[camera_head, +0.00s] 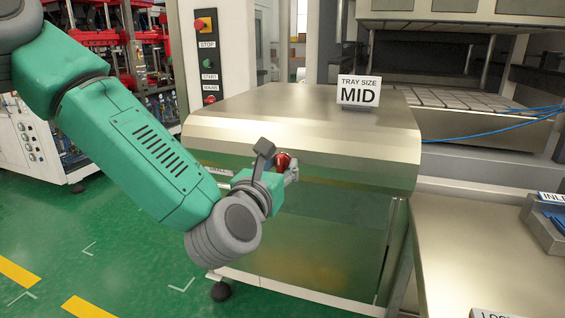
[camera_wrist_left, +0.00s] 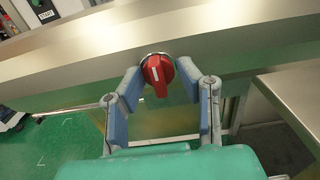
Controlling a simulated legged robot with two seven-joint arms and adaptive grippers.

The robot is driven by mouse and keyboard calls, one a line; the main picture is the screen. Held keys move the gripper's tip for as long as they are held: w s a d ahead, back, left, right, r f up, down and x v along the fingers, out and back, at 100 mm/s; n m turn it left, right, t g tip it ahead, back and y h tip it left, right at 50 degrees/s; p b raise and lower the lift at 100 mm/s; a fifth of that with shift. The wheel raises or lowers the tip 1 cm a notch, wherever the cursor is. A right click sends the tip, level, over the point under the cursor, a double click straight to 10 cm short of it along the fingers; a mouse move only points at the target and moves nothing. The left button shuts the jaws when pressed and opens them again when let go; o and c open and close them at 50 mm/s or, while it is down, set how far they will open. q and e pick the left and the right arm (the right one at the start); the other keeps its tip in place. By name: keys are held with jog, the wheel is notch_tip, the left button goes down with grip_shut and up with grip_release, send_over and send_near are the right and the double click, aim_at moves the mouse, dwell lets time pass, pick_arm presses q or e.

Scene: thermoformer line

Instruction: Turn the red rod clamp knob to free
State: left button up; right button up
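The red rod clamp knob (camera_head: 282,160) sits on the front face of the metal cabinet, just below its top edge. In the left wrist view the knob (camera_wrist_left: 158,72) has a white mark, and its handle points nearly straight down. My left gripper (camera_head: 290,170) is at the knob, and its hand partly hides the knob in the head view. In the left wrist view its fingers (camera_wrist_left: 160,78) are spread, one on each side of the knob, with narrow gaps that look clear of it. My right gripper is not in view.
The cabinet top (camera_head: 270,105) carries a "TRAY SIZE MID" sign (camera_head: 359,91). A control panel (camera_head: 207,60) with start and stop buttons stands behind left. A metal table (camera_head: 480,245) is at the right, with a grey bin (camera_head: 545,232). Green floor is open at the lower left.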

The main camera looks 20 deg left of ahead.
pick_arm(q)
jog(key=shift+a, duration=0.2)
grip_shut()
jog(key=m+b, duration=0.2)
jog(key=m, duration=0.2)
jog(key=shift+d+f, duration=0.1)
jog(key=m+b, duration=0.1)
jog(key=m, duration=0.3)
jog(key=shift+m, duration=0.3)
jog(key=m+b, duration=0.1)
jog(key=m, duration=0.3)
jog(key=shift+d+m, duration=0.1)
jog(key=shift+m, duration=0.2)
jog(key=m, duration=0.4)
jog(key=shift+f+m, duration=0.2)
jog(key=shift+m, duration=0.1)
